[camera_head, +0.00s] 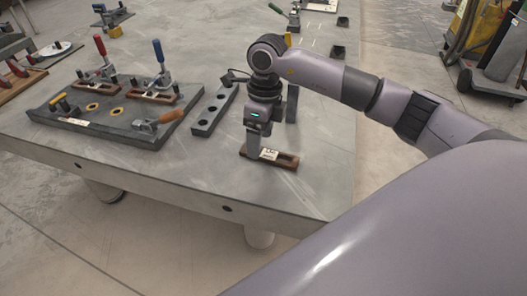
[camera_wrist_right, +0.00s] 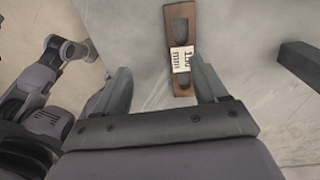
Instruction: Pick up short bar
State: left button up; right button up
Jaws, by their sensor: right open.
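The short bar (camera_head: 287,163) is a brown slotted bar with a white label, lying flat near the table's front edge. In the right wrist view the bar (camera_wrist_right: 180,18) extends up the picture, its label marked in mm, with its near end beside the right-hand finger. My right gripper (camera_head: 256,148) is over the bar, pointing down. In the wrist view the right gripper's (camera_wrist_right: 161,65) fingers are apart with nothing held between them. Whether a finger touches the bar cannot be told. My left gripper is not in view.
A grey fixture plate (camera_head: 75,128) with red-, blue- and orange-handled clamps is at left. A dark grey bar with holes (camera_head: 205,125) lies between it and my right gripper. The table (camera_head: 330,150) is bare right of the short bar. A yellow machine (camera_head: 478,30) stands beyond.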

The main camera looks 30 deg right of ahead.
aim_at(269, 154)
jog(key=shift+w+d+r+h, duration=0.2)
jog(key=shift+d+h, duration=0.05)
jog(key=shift+d, duration=0.25)
jog(key=shift+w+d+r+h, duration=0.15)
jog(key=shift+d+h, duration=0.1)
jog(key=shift+d, duration=0.2)
jog(key=shift+d+f, duration=0.15)
jog(key=shift+d, duration=0.15)
jog(key=f, duration=0.5)
jog(key=shift+s+d+f+p, duration=0.15)
jog(key=shift+s+f+p, duration=0.1)
jog(key=shift+p, duration=0.1)
jog(key=shift+f, duration=0.5)
jog(key=shift+w+r, duration=0.1)
grip_shut()
